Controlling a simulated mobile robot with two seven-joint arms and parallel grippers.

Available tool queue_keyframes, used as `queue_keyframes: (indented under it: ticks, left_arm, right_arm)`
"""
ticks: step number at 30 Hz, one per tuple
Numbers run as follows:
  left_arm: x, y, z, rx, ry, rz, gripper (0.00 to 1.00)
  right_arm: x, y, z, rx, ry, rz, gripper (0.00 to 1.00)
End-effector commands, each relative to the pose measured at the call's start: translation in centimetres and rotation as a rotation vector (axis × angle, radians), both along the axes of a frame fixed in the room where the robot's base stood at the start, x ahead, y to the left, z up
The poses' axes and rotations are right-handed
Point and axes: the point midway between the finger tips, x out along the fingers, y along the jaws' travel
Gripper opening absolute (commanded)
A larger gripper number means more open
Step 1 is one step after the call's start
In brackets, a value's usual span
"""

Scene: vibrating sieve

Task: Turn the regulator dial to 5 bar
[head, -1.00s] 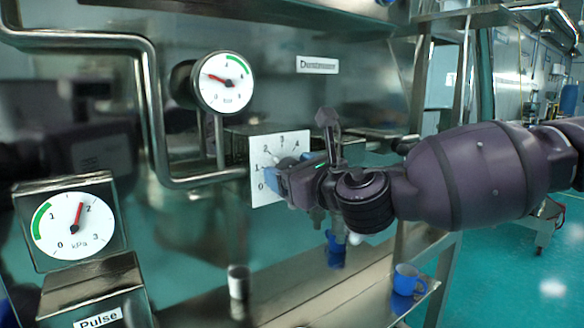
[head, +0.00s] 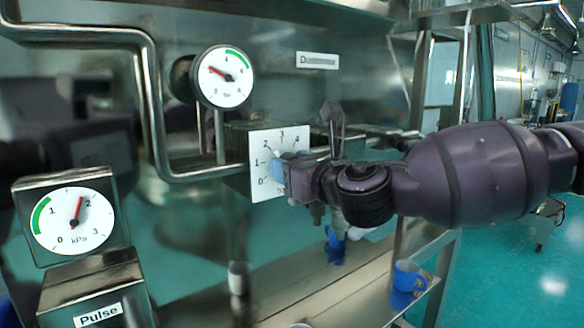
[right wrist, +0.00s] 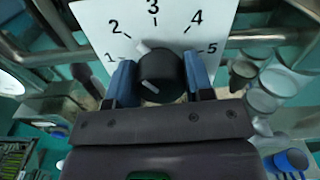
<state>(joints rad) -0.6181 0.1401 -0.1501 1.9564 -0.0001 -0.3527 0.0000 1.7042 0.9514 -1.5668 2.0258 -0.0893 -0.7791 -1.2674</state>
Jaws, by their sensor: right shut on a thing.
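The regulator dial is a black knob (right wrist: 160,75) on a white scale plate (head: 264,150) numbered up to 5. In the right wrist view, a white mark at the knob's upper left edge points between 2 and 3. My right gripper (right wrist: 163,82) is shut on the knob, one blue finger on each side of it. In the head view the gripper (head: 284,178) covers most of the knob. The round bar gauge (head: 222,77) above has a red needle at its upper left, short of the green arc. My left gripper is not in view.
A kPa gauge (head: 72,221) stands at the left above a box labelled Pulse (head: 98,314). A bent metal pipe (head: 152,100) runs left of the plate. A blue mug (head: 407,277) and a white cup (head: 237,278) are on the lower shelf.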

Motion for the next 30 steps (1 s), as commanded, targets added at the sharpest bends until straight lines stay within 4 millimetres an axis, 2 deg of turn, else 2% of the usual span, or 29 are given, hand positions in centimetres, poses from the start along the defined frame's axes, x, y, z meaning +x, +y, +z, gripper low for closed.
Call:
queue_keyframes:
  ticks: [30]
  left_arm:
    - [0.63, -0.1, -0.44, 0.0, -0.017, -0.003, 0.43]
  right_arm:
    - [0.17, -0.21, -0.14, 0.753, 0.547, -0.001, 0.24]
